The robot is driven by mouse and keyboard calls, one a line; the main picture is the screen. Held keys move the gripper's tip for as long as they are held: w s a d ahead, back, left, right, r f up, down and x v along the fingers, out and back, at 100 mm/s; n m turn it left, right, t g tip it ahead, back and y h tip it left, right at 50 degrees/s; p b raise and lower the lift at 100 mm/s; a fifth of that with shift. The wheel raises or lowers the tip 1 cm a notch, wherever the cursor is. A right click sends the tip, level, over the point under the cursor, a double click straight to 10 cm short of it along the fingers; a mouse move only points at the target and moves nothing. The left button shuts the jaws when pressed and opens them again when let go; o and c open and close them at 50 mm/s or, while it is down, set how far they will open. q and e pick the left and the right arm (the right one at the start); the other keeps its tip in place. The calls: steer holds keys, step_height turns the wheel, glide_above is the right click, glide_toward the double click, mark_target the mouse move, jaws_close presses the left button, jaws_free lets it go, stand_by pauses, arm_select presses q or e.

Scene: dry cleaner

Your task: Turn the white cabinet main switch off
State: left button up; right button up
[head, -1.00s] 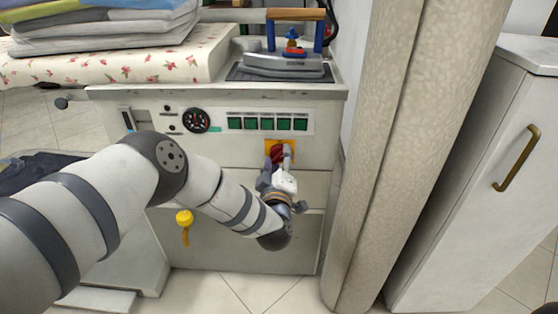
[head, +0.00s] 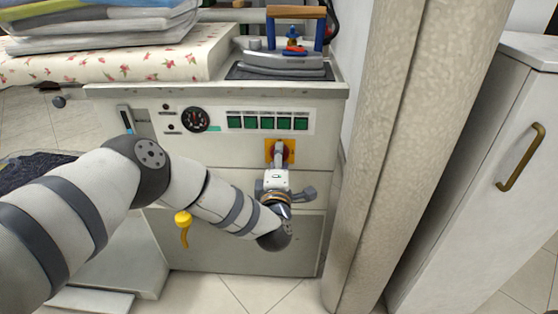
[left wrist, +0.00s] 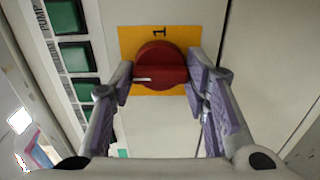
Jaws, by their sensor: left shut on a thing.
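The plate (left wrist: 128,45) shows a sideways "1" above the knob. My left gripper (head: 279,157) is at the knob, one finger on each side, shut on it. In the head view the gripper hides most of the knob. My right gripper is not in view.
An iron (head: 285,57) stands on top of the cabinet beside a flowered ironing pad (head: 120,68) with folded cloths. A yellow handle (head: 183,222) is on the lower front. A beige curtain-like column (head: 385,150) and a grey cabinet (head: 480,190) stand to the right.

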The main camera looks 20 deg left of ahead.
arm_select(q)
steer(key=shift+d, duration=0.1)
stand_by(0.4)
steer(key=o, duration=1.1)
steer(key=shift+o, duration=0.2)
steer(key=v, duration=1.2)
steer(key=shift+r, duration=0.15)
